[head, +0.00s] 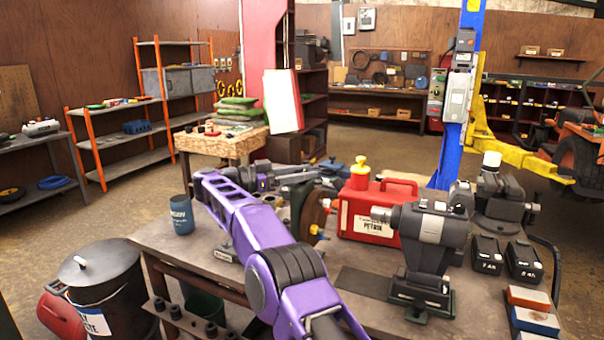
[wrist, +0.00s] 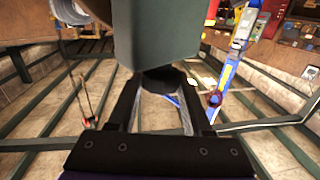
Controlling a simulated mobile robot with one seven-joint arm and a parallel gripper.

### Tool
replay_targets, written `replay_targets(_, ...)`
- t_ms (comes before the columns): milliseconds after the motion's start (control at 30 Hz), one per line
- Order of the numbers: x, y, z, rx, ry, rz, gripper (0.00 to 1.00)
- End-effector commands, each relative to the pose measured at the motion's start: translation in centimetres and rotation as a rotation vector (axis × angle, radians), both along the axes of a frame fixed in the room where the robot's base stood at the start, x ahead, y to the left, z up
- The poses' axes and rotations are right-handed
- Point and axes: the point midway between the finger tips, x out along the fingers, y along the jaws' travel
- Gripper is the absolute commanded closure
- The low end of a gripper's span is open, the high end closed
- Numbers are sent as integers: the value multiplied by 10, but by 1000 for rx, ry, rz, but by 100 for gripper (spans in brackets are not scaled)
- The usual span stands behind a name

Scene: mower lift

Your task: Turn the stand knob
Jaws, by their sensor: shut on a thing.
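A dark rounded knob (wrist: 161,78) shows in the wrist view, just below a grey-green block (wrist: 156,35) that fills the top middle. My gripper (wrist: 163,92) reaches up to the knob with one finger on each side and is shut on it. The finger contact is partly dark and hard to make out. In the head view my purple arm reaches over the workbench (head: 350,262) and bends at its far end. The knob cannot be made out there, among the dark parts behind my arm.
A red petrol can (head: 372,212), a grey power tool on a stand (head: 432,228) and two black batteries (head: 487,254) stand on the bench. A blue mug (head: 181,214) is at its left edge. A black bin (head: 104,290) stands on the floor at left.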

Motion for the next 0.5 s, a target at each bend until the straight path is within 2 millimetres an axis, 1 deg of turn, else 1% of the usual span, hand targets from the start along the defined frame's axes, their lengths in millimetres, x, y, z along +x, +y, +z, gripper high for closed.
replay_targets(300,0,-1,1,-2,-2,-2,100)
replay_targets(333,0,-1,1,-2,-2,-2,48)
replay_targets(400,0,-1,1,-1,-2,-2,36)
replay_targets(500,0,-1,1,-1,-2,-2,20)
